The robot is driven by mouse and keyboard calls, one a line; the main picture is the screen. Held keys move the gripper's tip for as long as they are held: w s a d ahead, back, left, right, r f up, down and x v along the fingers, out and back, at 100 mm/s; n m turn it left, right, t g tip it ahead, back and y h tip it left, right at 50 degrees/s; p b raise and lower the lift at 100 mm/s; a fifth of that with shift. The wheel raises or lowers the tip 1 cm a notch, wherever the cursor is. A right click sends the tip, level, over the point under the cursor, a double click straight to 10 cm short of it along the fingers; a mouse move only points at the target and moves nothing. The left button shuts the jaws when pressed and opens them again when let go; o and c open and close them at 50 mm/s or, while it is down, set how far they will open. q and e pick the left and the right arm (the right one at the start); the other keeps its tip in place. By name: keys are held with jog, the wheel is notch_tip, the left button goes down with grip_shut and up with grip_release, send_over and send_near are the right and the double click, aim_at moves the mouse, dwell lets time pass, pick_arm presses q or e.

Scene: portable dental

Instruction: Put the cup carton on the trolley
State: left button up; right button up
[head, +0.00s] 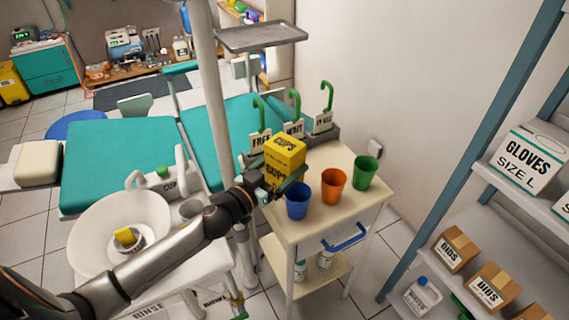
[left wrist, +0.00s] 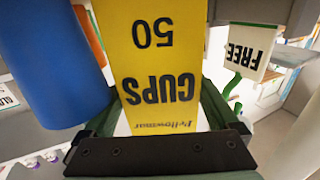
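The cup carton (head: 285,151) is a yellow box marked CUPS, above the left edge of the cream trolley (head: 327,226) top. It fills the middle of the left wrist view (left wrist: 160,60), its print upside down there. My left gripper (head: 283,187) is at the carton's near side. Its dark green fingers lie along both sides of the carton, and it looks shut on it. The carton's lower edge is partly hidden in the head view, so I cannot tell whether it touches the trolley. My right gripper is not in view.
Blue (head: 297,201), orange (head: 333,186) and green (head: 366,173) cups stand on the trolley, the blue one close to the carton. Signs on green hooks, including FREE (head: 260,141), stand behind. A pole (head: 208,95) is left of the trolley. A shelf with a gloves box (head: 524,160) is right.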

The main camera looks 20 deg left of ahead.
pick_arm(q)
jog(key=shift+o, duration=0.5)
jog(key=shift+s+r, duration=0.1)
jog(key=shift+r, duration=0.05)
